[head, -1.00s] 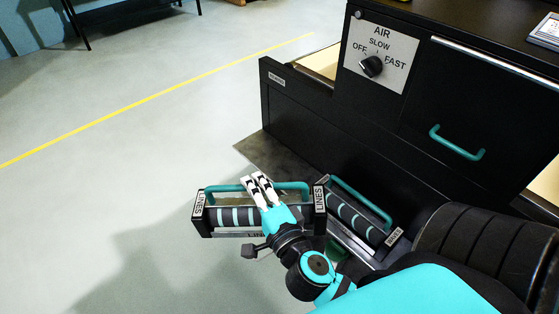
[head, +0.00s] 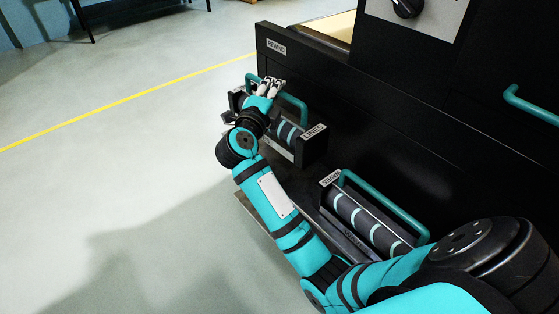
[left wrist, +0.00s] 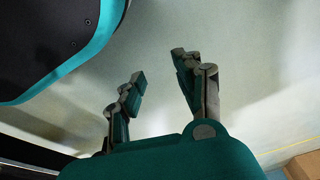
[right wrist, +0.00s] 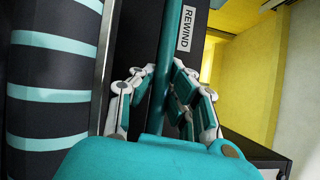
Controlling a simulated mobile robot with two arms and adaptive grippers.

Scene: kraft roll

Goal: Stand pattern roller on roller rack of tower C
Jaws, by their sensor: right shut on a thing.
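My right gripper (head: 269,87) is shut on the teal handle (head: 293,108) of a black-framed pattern roller (head: 288,132) labelled LINES. The roller is dark with pale teal bands and is held beside the black machine's side, below its REWIND label. In the right wrist view the handle (right wrist: 163,75) runs between the fingers, with the banded roller (right wrist: 50,95) at left. A second banded roller (head: 366,222) with a teal handle sits at the machine's foot, nearer me. I cannot tell which rack is tower C's. My left gripper (left wrist: 158,70) is open and empty above the floor.
The black machine (head: 420,110) fills the right side, with a knob (head: 408,6) and a protruding teal handle (head: 530,105). Its REWIND label (head: 276,47) is at the far end. Open pale floor (head: 130,190) with a yellow line lies to the left.

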